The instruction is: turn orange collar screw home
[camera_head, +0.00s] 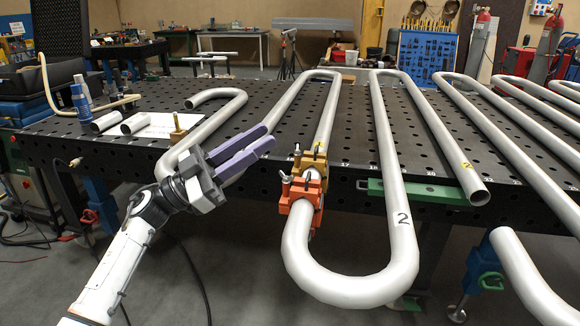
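The orange collar (303,188) is clamped around the pipe coil near the front edge of the table. Small dark screw handles (286,178) stick out on its left side; how far the screw is in is too small to tell. A brass-coloured collar (312,160) sits just above it on the same pipe. My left gripper (269,137) has two purple fingers pointing up and right, to the left of and above the orange collar, apart from it. The fingers lie close together with nothing visible between them; whether they are shut is unclear. My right gripper is out of view.
The dark perforated table (350,142) carries several grey serpentine pipes, one bend (350,285) marked 2 overhanging the front. A green clamp bar (430,191) is on the front edge at right.

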